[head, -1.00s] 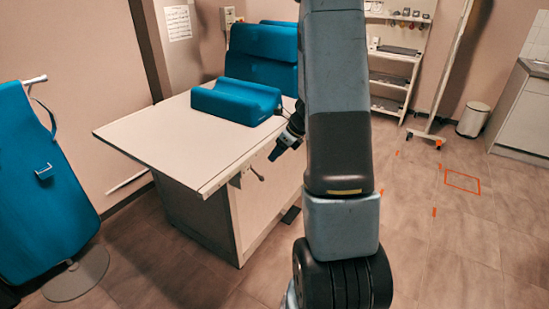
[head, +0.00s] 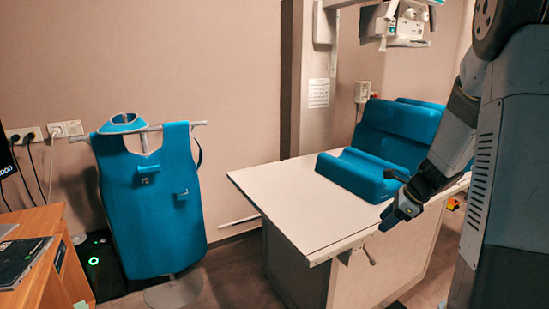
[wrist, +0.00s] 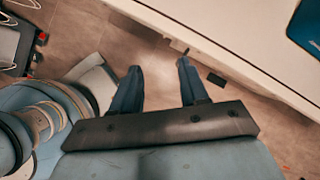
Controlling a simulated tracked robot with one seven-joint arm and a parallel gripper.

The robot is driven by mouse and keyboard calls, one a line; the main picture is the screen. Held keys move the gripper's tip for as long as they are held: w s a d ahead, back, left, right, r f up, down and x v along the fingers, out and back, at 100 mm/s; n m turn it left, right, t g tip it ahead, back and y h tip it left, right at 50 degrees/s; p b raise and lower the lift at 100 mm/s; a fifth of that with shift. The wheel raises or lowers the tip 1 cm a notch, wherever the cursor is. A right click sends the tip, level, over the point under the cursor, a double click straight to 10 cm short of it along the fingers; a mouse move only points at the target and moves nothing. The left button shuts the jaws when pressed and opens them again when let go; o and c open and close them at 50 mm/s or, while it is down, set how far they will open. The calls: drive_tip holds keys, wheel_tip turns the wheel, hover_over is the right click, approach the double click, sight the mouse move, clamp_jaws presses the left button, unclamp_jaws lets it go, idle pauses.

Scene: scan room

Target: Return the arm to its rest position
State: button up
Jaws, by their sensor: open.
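My gripper (head: 392,217) shows in the head view at the end of my arm, which comes down from the upper right. It appears in front of the near right part of the white table (head: 268,196). In the wrist view the two dark fingers of my gripper (wrist: 159,78) stand apart with only floor seen between them. Nothing is held. The table's edge (wrist: 235,62) runs diagonally past the fingertips in that view. Part of my arm also shows at the lower left there.
A blue cushion (head: 358,176) and a blue backrest (head: 398,132) are on the table. A blue apron (head: 150,205) hangs on a stand at the left. A wooden desk (head: 40,222) is at the far left. Bare floor (head: 235,272) lies between stand and table.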

drive_tip(key=s+a+r+n+t+h, duration=0.1)
drive_tip(key=s+a+r+n+h, duration=0.1)
drive_tip(key=s+a+r+n, duration=0.3)
drive_tip(key=s+a+r+n+t+h, duration=0.1)
drive_tip(key=s+a+r+n, duration=0.4)
drive_tip(key=s+r+n, duration=0.9)
drive_tip(key=s+n+h, duration=0.1)
drive_tip(key=s+n, duration=0.2)
drive_tip(key=s, duration=0.2)
drive_tip(key=shift+s+a+n+h, duration=0.15)
drive_tip(key=shift+s+n+h, duration=0.2)
drive_tip(key=shift+n+h, duration=0.05)
